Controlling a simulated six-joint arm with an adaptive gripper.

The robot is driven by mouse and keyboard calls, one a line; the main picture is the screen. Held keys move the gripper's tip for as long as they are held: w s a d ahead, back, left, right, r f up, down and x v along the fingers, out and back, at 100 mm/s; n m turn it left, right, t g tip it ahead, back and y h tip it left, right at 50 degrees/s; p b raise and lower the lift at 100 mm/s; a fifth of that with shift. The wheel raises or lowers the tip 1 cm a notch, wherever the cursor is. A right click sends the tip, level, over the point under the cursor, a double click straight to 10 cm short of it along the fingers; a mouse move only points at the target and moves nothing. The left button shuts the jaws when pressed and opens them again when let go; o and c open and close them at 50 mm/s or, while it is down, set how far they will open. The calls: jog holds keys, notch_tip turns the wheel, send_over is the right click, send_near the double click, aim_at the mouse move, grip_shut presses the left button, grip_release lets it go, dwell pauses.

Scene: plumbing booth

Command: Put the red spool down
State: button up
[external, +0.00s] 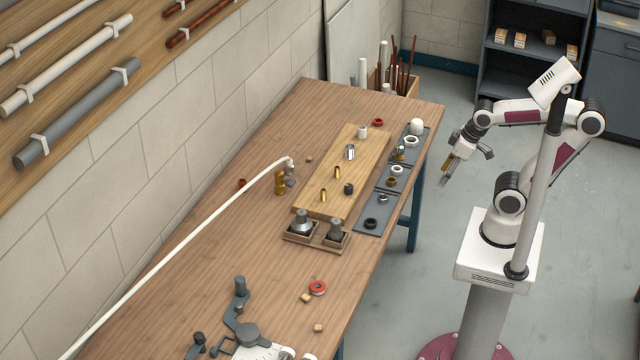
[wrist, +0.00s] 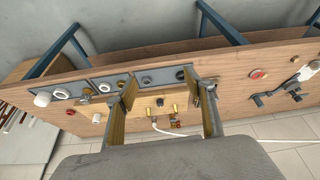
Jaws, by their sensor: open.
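The red spool (external: 317,287), a red ring with a pale centre, lies flat on the wooden bench (external: 215,250) near its front right edge, beside small wooden blocks. It also shows in the wrist view (wrist: 258,74), right of my fingers. My gripper (external: 445,180) hangs in the air off the bench's right side, well apart from the spool. In the wrist view my gripper (wrist: 168,92) has its two fingers wide apart with nothing held between them. Another red ring (external: 378,122) lies at the far end of the bench.
A light wooden board (external: 325,195) carries brass and grey fittings. Grey trays (external: 372,220) with rings line the right edge. A white hose (external: 190,222) runs along the left side. A dark clamp-like tool (external: 245,325) stands near the front.

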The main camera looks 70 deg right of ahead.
jog(key=w+a+f+m+g+y, duration=0.1)
jog(key=w+a+f+m, duration=0.4)
jog(key=a, duration=0.6)
jog(key=w+a+f+m+g+y, duration=0.1)
jog(key=w+a+f+m+y, duration=0.3)
jog(key=a, duration=0.8)
jog(key=w+a+f+m+g+y, duration=0.1)
jog(key=w+a+f+m+y, duration=0.1)
jog(key=w+a+f+m, duration=0.5)
jog(key=shift+w+a+f+m+y, duration=0.1)
jog(key=shift+w+a+f+y, duration=0.05)
jog(key=shift+w+a, duration=0.65)
jog(key=shift+w+a+f+m+y, duration=0.1)
jog(key=shift+w+a+f, duration=0.1)
jog(key=shift+w+a, duration=0.55)
jog(key=shift+w+a+f+m+y, duration=0.15)
jog(key=shift+w+a, duration=0.25)
jog(key=shift+a, duration=0.7)
jog(key=w+m, duration=0.1)
jog(key=w+r+m+t, duration=0.1)
jog(key=w+m, duration=0.1)
jog(key=w+a+m, duration=0.1)
jog(key=w+m, duration=0.1)
jog(key=shift+w+a+r+t, duration=0.1)
jog(key=shift+r+t, duration=0.3)
jog(key=shift+w+m, duration=0.35)
jog(key=shift+m, duration=0.4)
jog(key=shift+x, duration=1.2)
jog(key=shift+f, duration=0.1)
